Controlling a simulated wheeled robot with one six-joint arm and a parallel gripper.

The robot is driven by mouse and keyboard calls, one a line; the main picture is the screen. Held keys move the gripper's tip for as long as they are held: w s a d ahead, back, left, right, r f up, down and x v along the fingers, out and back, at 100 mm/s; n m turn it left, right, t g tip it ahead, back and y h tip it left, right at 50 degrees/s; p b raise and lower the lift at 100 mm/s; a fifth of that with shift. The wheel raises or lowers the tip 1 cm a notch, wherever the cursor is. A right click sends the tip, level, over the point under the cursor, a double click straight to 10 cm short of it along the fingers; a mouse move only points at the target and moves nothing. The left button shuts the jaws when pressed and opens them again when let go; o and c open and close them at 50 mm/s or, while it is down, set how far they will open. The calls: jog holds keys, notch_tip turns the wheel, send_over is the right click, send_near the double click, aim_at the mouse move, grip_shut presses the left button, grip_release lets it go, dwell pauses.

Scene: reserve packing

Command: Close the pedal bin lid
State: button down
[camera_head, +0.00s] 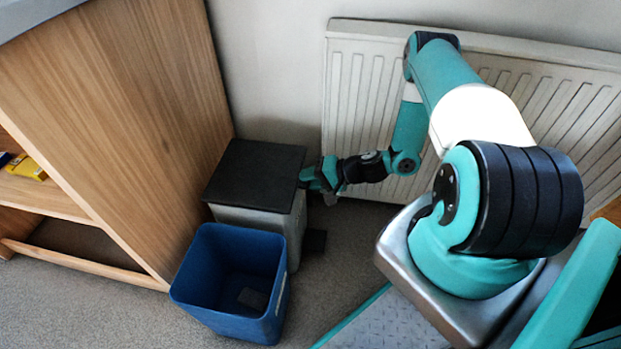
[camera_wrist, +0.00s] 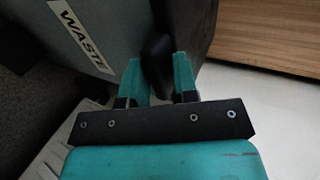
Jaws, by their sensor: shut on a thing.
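The pedal bin (camera_head: 262,222) is a grey box with a flat black lid (camera_head: 254,174). It stands between the wooden cabinet and the radiator. The lid lies over the top of the body and looks down; a small gap cannot be ruled out. My gripper (camera_head: 309,177) is at the right edge of the bin, at lid height. In the wrist view, the bin's side (camera_wrist: 105,30) carries a WASTE label (camera_wrist: 80,35). There my gripper (camera_wrist: 160,72) has its two teal fingers on either side of a dark rounded lid handle (camera_wrist: 156,54), shut on it.
An open blue bin (camera_head: 232,285) stands right in front of the pedal bin. A wooden cabinet (camera_head: 130,125) is at the left, and a white radiator (camera_head: 355,90) is on the wall behind my arm.

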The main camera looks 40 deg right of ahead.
jog(key=shift+s+a+f, duration=0.15)
jog(key=shift+f, duration=0.55)
jog(key=c, duration=1.1)
grip_release()
jog(key=p+v, duration=0.1)
jog(key=v, duration=0.5)
jog(key=p+v, duration=0.1)
jog(key=v, duration=0.4)
jog(key=p+v, duration=0.2)
jog(key=v, duration=0.4)
jog(key=shift+r, duration=0.5)
